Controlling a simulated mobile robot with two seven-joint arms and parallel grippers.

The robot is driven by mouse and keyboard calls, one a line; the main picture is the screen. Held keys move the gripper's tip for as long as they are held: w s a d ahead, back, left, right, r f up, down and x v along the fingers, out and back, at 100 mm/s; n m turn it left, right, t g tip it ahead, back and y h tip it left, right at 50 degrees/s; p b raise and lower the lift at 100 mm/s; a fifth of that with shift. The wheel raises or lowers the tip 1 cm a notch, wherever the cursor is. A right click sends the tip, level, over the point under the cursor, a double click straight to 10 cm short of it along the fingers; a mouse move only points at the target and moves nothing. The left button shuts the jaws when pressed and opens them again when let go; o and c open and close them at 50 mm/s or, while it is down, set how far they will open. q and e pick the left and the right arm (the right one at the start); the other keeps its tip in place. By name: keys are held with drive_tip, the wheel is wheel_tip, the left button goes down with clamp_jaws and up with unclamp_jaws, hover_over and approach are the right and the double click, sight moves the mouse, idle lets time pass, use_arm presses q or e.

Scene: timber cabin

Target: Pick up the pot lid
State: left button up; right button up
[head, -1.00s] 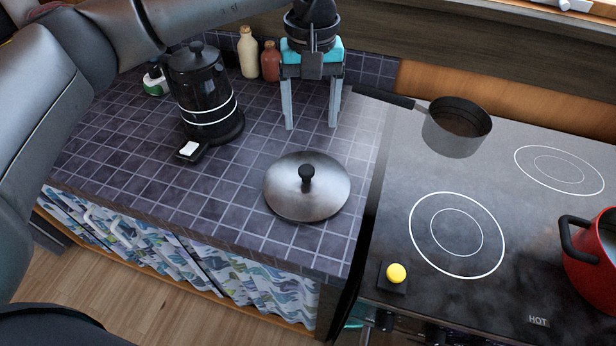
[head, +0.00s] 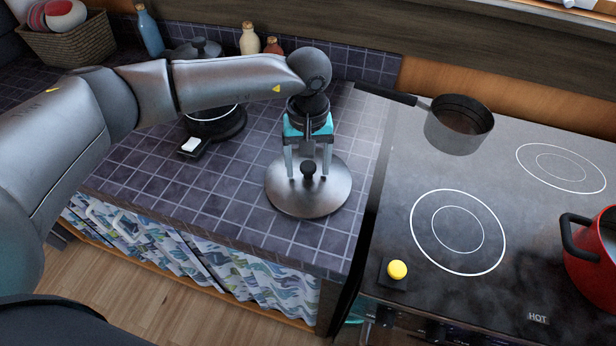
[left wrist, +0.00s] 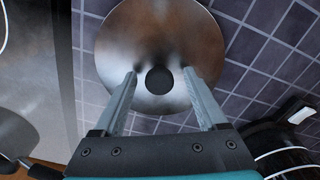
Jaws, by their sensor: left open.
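The pot lid (head: 308,201) is a round steel disc with a black knob, lying flat on the dark tiled counter left of the stove. My left gripper (head: 307,174) is open and points down over the lid, its two fingers on either side of the knob in the head view. In the left wrist view the lid (left wrist: 160,40) is below and beyond the open fingers (left wrist: 160,78), with the knob centred between their tips. Whether the fingertips are level with the knob or above it is hard to tell. My right gripper is not in view.
A small grey saucepan (head: 458,127) stands on the stove's back left, its handle reaching over the counter. A red pot (head: 592,256) is at the right edge. A yellow button (head: 397,270) sits at the stove's front. A black kettle (head: 210,122) is partly hidden behind my arm.

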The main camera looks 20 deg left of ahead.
use_arm(q)
drive_tip(key=shift+f, duration=0.25)
clamp_jaws()
idle(0.4)
